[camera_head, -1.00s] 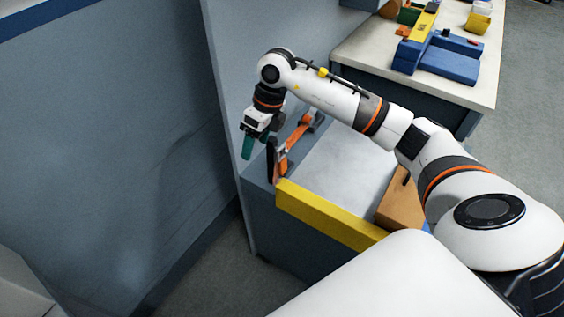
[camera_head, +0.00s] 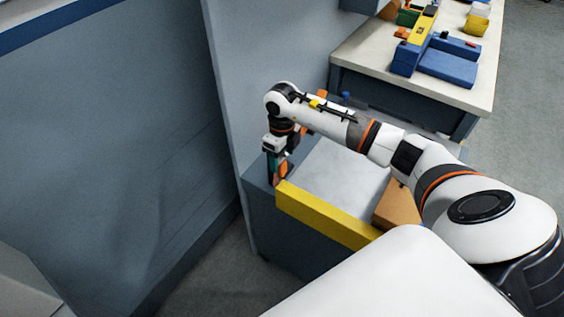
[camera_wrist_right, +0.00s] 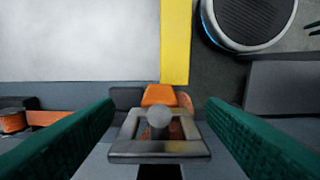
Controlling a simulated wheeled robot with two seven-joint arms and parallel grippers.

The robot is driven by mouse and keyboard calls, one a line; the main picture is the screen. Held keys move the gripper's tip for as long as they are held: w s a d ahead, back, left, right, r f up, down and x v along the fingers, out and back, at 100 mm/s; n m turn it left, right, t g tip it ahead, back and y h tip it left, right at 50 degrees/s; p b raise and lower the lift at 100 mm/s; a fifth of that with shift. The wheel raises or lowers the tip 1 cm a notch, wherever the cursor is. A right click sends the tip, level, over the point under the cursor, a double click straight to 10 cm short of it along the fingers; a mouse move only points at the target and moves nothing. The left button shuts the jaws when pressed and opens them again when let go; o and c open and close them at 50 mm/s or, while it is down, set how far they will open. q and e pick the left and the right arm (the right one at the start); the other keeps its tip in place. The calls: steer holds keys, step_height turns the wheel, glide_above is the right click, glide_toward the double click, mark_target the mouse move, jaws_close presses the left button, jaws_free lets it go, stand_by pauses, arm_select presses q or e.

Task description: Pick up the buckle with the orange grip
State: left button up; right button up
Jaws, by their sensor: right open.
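The buckle shows in the right wrist view as a grey metal frame (camera_wrist_right: 198,146) with a round-headed pin, and an orange grip (camera_wrist_right: 160,96) just beyond it. My right gripper (camera_wrist_right: 160,132) is open. Its two green fingers stand on either side of the metal frame, with no clear contact visible. My left gripper is not in view.
The bench has a pale top (camera_head: 340,175) and a yellow front edge (camera_head: 325,215). A brown block (camera_head: 398,207) lies at its right. A grey panel (camera_head: 235,90) stands close behind my right gripper. Another table (camera_head: 350,60) holds blue and yellow parts.

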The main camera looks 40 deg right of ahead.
steer(key=shift+f, duration=0.85)
steer(key=shift+c, duration=0.5)
steer(key=c, duration=1)
steer(key=shift+o, duration=0.2)
steer(key=shift+d+r, duration=0.1)
steer(key=shift+r, duration=0.15)
